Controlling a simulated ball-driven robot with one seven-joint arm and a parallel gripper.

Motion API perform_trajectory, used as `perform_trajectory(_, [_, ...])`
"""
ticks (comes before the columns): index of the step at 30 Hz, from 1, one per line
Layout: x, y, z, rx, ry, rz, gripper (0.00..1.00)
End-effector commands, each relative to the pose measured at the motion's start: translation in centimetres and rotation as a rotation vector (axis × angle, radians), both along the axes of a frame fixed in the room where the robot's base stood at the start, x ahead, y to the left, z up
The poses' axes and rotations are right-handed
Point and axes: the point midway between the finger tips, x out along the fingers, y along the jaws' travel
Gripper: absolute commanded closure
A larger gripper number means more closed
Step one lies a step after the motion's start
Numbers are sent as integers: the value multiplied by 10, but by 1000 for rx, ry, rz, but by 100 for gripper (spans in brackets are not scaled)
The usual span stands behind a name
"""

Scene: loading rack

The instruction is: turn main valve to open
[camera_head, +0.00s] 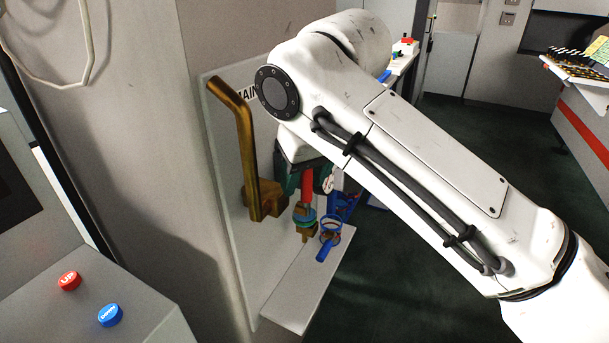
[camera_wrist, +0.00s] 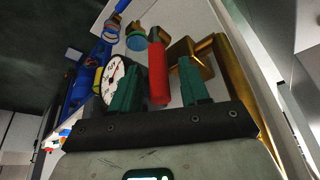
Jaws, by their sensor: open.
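The main valve's red handle (camera_head: 307,187) stands beside brass fittings on a white panel (camera_head: 235,235) whose partly covered lettering reads "MAIN". It also shows in the wrist view as a red bar (camera_wrist: 158,72). My gripper (camera_wrist: 160,82) has green fingers, open, one on each side of the red handle, with visible gaps. In the head view my gripper (camera_head: 306,178) is partly hidden under my arm. A brass pipe (camera_head: 245,150) runs down the panel to a brass block (camera_head: 268,193). Whether a finger touches the handle I cannot tell.
A round white gauge (camera_wrist: 114,80) sits close to the left finger in the wrist view. Blue fittings (camera_head: 343,205) and a blue-handled part (camera_head: 328,245) are nearby above a white ledge (camera_head: 305,285). Red and blue buttons (camera_head: 69,281) are at lower left. Dark floor lies open to the right.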

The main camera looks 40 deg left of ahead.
Motion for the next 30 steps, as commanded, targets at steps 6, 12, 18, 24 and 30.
perform_trajectory(6, [0,1,-1,0,0,0,55])
perform_trajectory(12, [0,0,-1,0,0,0,68])
perform_trajectory(18, [0,0,-1,0,0,0,87])
perform_trajectory(24, [0,0,-1,0,0,0,100])
perform_trajectory(30, [2,0,-1,1,-4,0,100])
